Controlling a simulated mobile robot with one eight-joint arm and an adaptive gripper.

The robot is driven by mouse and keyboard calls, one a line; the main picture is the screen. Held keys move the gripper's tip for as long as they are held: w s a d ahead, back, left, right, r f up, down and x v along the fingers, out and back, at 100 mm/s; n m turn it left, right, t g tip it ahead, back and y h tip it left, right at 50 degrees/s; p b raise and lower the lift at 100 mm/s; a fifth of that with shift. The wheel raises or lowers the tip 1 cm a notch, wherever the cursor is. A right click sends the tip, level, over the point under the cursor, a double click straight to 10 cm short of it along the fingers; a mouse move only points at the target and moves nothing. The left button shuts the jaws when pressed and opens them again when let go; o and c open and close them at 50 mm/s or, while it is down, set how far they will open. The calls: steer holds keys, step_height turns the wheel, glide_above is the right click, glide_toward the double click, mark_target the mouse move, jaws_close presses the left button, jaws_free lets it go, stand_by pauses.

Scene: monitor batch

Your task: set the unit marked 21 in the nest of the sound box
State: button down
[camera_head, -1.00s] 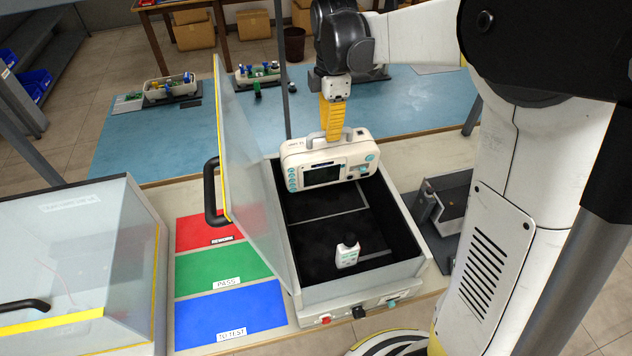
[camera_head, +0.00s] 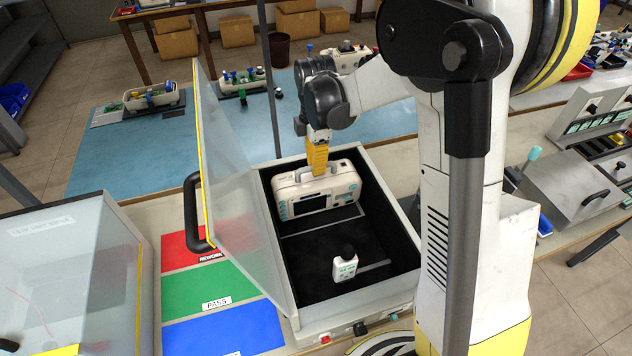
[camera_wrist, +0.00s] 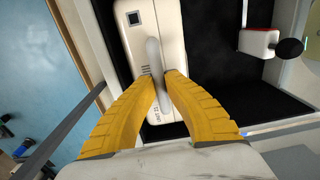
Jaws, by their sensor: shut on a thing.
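The white unit (camera_head: 338,190), with a dark screen, teal buttons and a top handle, is upright inside the back part of the open sound box (camera_head: 352,305). My gripper (camera_head: 318,172) is shut on the unit's handle from above; the wrist view shows both yellow fingers (camera_wrist: 166,88) closed about the handle (camera_wrist: 154,60). The nest in the box's black inside is mostly hidden under the unit. I cannot tell whether the unit touches the floor.
A small white device with a black knob (camera_head: 345,268) stands in the box's front part. The clear lid (camera_head: 235,170) stands open at the left. Red, green (camera_head: 205,290) and blue mats lie left of the box, beside another clear-lidded box (camera_head: 70,260).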

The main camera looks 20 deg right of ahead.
mark_target(316, 178)
step_height(316, 178, down, 5)
steer(key=shift+f+b, duration=0.1)
steer(key=shift+b, duration=0.55)
steer(key=c, duration=1.6)
jaws_free()
